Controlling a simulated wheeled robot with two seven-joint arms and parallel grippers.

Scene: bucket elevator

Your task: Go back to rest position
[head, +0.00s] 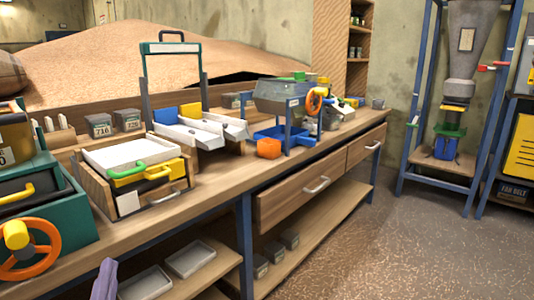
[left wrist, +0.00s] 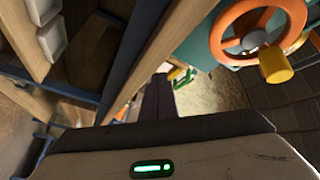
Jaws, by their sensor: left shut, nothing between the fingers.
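My left gripper (head: 105,278) shows at the lower left of the head view, low in front of the bench, with only its dark purple-grey finger end visible. In the left wrist view its fingers (left wrist: 160,95) are together with nothing between them. It is apart from the orange handwheel (head: 30,250), which sits on the green machine (head: 75,210) to its left. The handwheel also shows at the upper right of the left wrist view (left wrist: 232,45). My right gripper is in neither view.
White trays (head: 190,258) lie on the lower shelf. Blue-framed machinery (head: 455,90) stands at the right. The floor (head: 400,250) at lower right is clear.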

